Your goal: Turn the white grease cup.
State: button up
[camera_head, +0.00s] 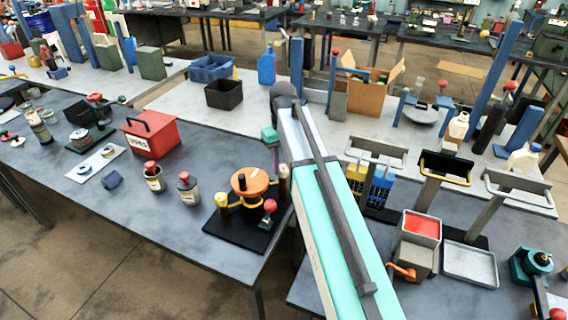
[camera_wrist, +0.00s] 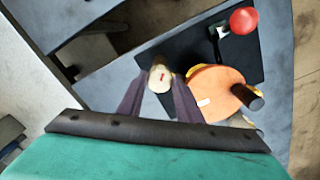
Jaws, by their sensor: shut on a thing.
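The white grease cup (camera_wrist: 160,78) is a small pale cylinder with a red mark on its top, on a black base plate beside an orange disc. My gripper (camera_wrist: 158,88) is shut on it, with a dark finger on each side in the wrist view. In the head view the cup (camera_head: 284,173) stands at the right of the orange disc (camera_head: 249,184), close beside my arm. The gripper's fingers are hard to make out there. The cup's lower part is hidden in the wrist view.
A red ball knob (camera_wrist: 243,21) stands near the cup, and it also shows in the head view (camera_head: 270,206). A dark peg (camera_wrist: 250,97) rises from the disc. Two small bottles and a red box (camera_head: 150,136) stand to the left.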

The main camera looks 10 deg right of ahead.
aim_at(283, 167)
jog(key=shift+m, duration=0.5)
jog(key=m, duration=0.3)
jog(key=shift+m+p, duration=0.3)
jog(key=shift+m, duration=2.2)
jog(key=o, duration=1)
jog(key=shift+o, duration=0.2)
jog(key=shift+r, duration=0.15)
notch_tip(283, 167, up, 14)
jog(key=p, duration=0.7)
jog(key=shift+f, duration=0.25)
